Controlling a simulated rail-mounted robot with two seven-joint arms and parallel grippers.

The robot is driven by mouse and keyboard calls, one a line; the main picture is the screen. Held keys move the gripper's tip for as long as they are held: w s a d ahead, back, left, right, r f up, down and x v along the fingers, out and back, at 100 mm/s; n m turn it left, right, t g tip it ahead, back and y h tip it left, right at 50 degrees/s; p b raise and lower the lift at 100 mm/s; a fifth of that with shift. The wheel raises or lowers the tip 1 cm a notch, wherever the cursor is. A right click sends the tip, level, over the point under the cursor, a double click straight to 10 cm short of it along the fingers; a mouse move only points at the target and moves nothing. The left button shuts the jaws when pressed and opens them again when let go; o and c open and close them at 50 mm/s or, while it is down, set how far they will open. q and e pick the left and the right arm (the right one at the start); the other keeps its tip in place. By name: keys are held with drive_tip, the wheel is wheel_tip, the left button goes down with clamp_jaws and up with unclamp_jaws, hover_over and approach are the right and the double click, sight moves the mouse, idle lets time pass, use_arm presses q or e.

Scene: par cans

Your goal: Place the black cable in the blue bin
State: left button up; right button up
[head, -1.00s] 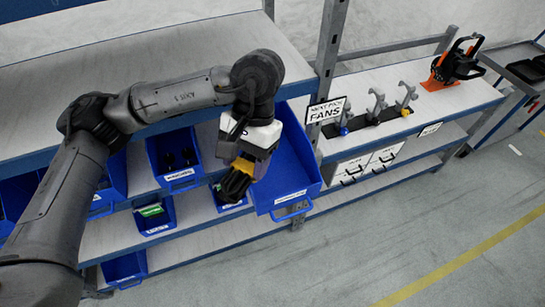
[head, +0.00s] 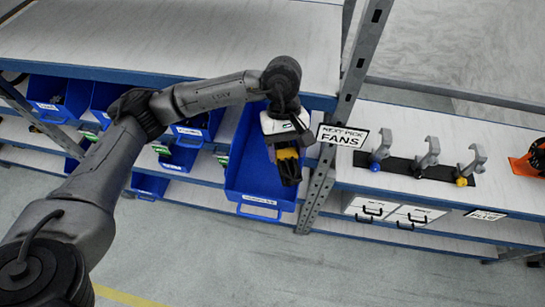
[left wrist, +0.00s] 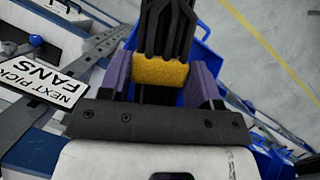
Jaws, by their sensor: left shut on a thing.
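The black cable (head: 291,175) is a folded bundle with a yellow band, and it hangs downward in the head view. My left gripper (head: 286,151) is shut on it at the band. In the left wrist view the purple fingers press both sides of the yellow band, and the black strands of the cable (left wrist: 168,30) extend beyond. The large blue bin (head: 252,180) sticks out from the shelf below the worktop. The cable overlaps the bin's right part in the head view; its height above the bin is hard to tell. My right gripper is not in view.
A grey rack post (head: 345,110) and a "NEXT PICK FANS" sign (head: 342,135) stand just right of the gripper. Smaller blue bins (head: 178,155) fill the shelves to the left. Grey hooks (head: 428,153) stand on the right worktop. The floor in front is clear.

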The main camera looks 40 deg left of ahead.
use_arm(q)
drive_tip(key=w+a+f+n+t+p, duration=0.2)
drive_tip(key=a+f+n+t, duration=0.2)
drive_tip(key=a+f+n, duration=0.5)
drive_tip(key=n+t, duration=0.1)
drive_tip(key=n, duration=0.3)
hover_over(272, 176)
drive_tip(key=s+a, duration=0.1)
wheel_tip(272, 176, down, 2)
drive_tip(key=shift+n, duration=0.3)
drive_tip(key=f, duration=0.6)
drive_tip(key=shift+a+f, duration=0.2)
drive_tip(key=shift+a, duration=0.05)
drive_tip(key=shift+f+p, duration=0.55)
drive_tip(key=shift+f, duration=1.7)
drive_tip(key=o, duration=0.7)
drive_tip(key=shift+f, duration=0.15)
drive_tip(key=shift+c, duration=0.2)
drive_tip(key=o, duration=0.5)
drive_tip(key=shift+c, duration=0.2)
